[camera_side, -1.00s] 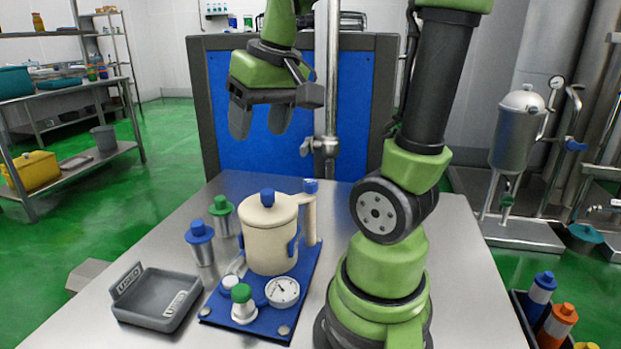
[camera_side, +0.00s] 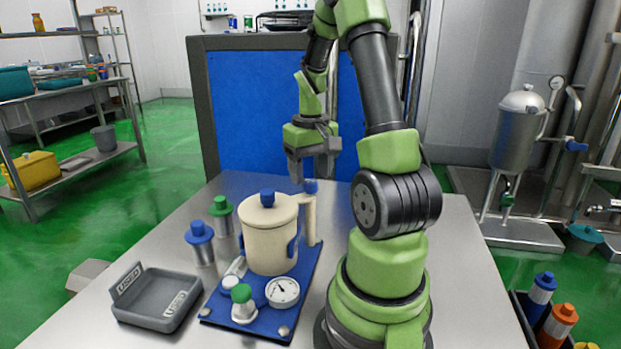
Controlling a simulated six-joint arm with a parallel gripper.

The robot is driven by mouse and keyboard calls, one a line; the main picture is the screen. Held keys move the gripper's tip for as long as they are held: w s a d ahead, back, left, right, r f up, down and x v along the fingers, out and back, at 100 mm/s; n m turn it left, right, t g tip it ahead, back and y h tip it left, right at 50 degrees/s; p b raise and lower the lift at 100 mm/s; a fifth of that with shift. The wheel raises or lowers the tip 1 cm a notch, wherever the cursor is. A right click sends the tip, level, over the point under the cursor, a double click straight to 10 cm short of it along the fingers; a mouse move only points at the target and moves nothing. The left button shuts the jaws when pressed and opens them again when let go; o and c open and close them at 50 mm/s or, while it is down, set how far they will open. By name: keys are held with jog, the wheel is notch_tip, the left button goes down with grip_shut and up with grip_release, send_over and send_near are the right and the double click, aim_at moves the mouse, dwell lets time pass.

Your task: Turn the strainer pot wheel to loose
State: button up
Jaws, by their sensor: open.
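The cream strainer pot (camera_side: 268,240) with a blue lid knob stands on a blue base plate (camera_side: 308,270) on the steel table. A green-topped fitting (camera_side: 242,303) and a round dial gauge (camera_side: 282,291) sit at the front of the plate. My gripper (camera_side: 312,177) is open and points down, behind the pot and close to the blue knob. Its fingers partly overlap the post top in this view; contact cannot be told.
A blue-topped (camera_side: 201,243) and a green-topped container (camera_side: 223,217) stand left of the pot. A grey tray (camera_side: 125,308) marked USED lies front left. A dark crate (camera_side: 518,310) of bottles is at the lower right. A blue panel (camera_side: 260,110) stands behind.

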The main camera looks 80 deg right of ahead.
jog(key=shift+f, duration=1)
jog(key=shift+c, duration=0.4)
jog(key=c, duration=0.9)
jog(key=shift+o, duration=0.2)
